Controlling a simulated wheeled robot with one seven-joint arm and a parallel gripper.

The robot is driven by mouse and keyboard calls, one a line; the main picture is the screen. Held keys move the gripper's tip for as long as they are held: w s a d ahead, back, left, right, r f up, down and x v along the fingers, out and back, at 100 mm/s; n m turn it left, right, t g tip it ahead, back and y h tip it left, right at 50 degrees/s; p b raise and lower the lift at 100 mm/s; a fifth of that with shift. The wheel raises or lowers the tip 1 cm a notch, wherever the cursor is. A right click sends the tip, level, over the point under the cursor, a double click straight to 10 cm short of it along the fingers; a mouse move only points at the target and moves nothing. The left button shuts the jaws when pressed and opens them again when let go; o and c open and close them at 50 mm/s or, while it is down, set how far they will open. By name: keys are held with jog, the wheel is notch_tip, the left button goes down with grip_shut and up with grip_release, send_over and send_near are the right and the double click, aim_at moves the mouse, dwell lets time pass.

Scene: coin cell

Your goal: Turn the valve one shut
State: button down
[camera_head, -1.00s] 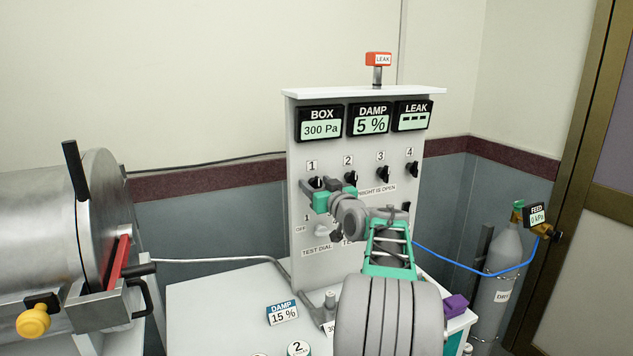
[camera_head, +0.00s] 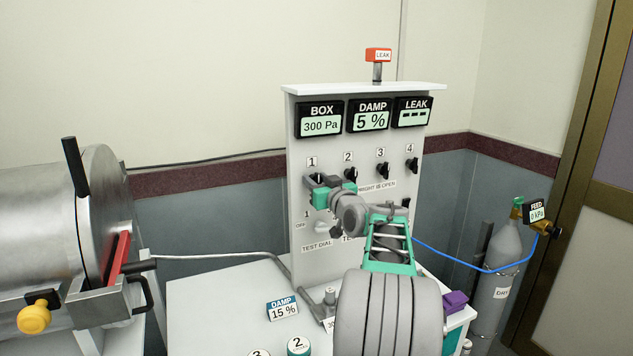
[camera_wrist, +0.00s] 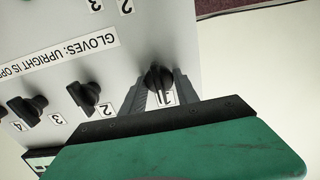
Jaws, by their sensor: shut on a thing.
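Valve one (camera_wrist: 157,79) is a black knob on the grey panel, marked 1. In the wrist view it sits between the two grey fingers of my gripper (camera_wrist: 156,88), which are shut on it. In the head view my gripper (camera_head: 314,181) is at the panel just below the label 1 and hides most of the knob. The exact angle of the knob is hard to tell. The panel's readouts show BOX 300 Pa (camera_head: 320,127), DAMP 5 % (camera_head: 369,122) and LEAK dashes (camera_head: 413,115).
Knob 2 (camera_head: 349,173), knob 3 (camera_head: 381,171) and knob 4 (camera_head: 412,165) stand in a row to the right of my gripper. A steel chamber (camera_head: 48,220) is at the left. A gas cylinder (camera_head: 498,265) stands at the right. A DAMP 15 % card (camera_head: 282,309) is on the bench.

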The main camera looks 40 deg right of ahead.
jog(key=shift+f+b, duration=0.1)
jog(key=shift+b, duration=0.5)
jog(key=n+b, duration=0.1)
jog(key=b, duration=0.1)
jog(key=n+b, duration=0.1)
jog(key=b, duration=0.2)
jog(key=shift+f+n, duration=0.3)
jog(key=n+b, duration=0.1)
jog(key=b, duration=0.2)
jog(key=shift+a+n+b, duration=0.1)
jog(key=shift+n+b, duration=0.2)
jog(key=n+b, duration=0.3)
jog(key=b, duration=0.2)
jog(key=shift+n, duration=0.3)
jog(key=shift+w+a+r+n+b, duration=0.1)
jog(key=shift+n+b, duration=1.9)
jog(key=shift+n, duration=0.5)
jog(key=shift+a+r+n+b, duration=0.1)
jog(key=shift+n+b, duration=1.85)
jog(key=shift+n, duration=0.55)
jog(key=c, duration=1)
grip_release()
